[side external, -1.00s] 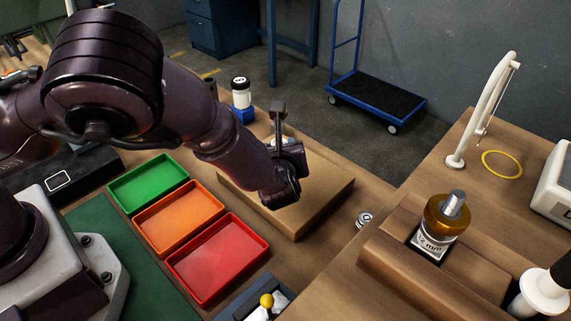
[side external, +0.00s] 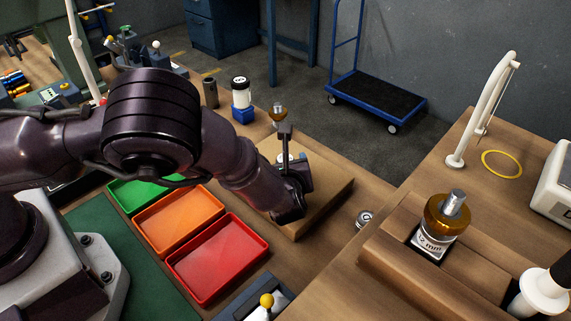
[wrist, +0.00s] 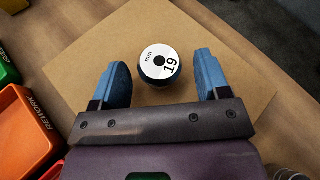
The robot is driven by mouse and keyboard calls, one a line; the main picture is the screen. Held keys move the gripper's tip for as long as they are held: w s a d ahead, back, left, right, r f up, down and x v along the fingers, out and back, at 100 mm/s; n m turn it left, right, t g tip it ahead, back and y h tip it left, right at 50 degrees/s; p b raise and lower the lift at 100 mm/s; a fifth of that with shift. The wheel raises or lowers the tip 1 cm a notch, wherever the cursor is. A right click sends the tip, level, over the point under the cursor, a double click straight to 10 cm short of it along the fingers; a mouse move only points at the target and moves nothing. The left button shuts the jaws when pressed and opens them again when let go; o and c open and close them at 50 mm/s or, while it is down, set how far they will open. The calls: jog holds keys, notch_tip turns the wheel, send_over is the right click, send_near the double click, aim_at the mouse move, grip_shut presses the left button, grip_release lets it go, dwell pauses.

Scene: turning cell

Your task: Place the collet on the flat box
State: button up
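The collet (wrist: 160,66), a round piece with a white face marked 19 mm and a dark body, stands upright on the flat box (wrist: 235,75) in the wrist view. My gripper (wrist: 160,58) is open, with one blue finger on each side of the collet and a visible gap to both. In the side view the cardboard-brown flat box (side external: 328,190) lies on the bench, partly behind my wrist. My gripper (side external: 298,172) is over it there and hides most of the collet.
Green, orange (side external: 178,222) and red (side external: 218,257) trays stand left of the box. A small round metal part (side external: 365,218) lies right of it. Another brass-collared piece (side external: 447,215) sits in a wooden block.

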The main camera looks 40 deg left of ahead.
jog(key=shift+s+d+r, duration=0.1)
jog(key=shift+r, duration=0.15)
jog(key=v, duration=1.1)
jog(key=shift+s+d+r, duration=0.1)
jog(key=shift+s+d, duration=0.15)
jog(key=shift+s, duration=0.05)
jog(key=s+a+r+n+g+h, duration=0.45)
jog(key=a+r+n+g, duration=0.25)
jog(key=a+r+n, duration=0.7)
jog(key=s+a+r+n+t+h, duration=0.1)
jog(key=s+r+n+h, duration=0.1)
jog(key=s+r+n, duration=0.3)
jog(key=s+a+r+n+t+h, duration=0.2)
jog(key=s+r+n, duration=0.3)
jog(key=s, duration=0.5)
jog(key=shift+a+r+n+h, duration=0.3)
jog(key=shift+r+h, duration=0.25)
jog(key=shift+r, duration=0.4)
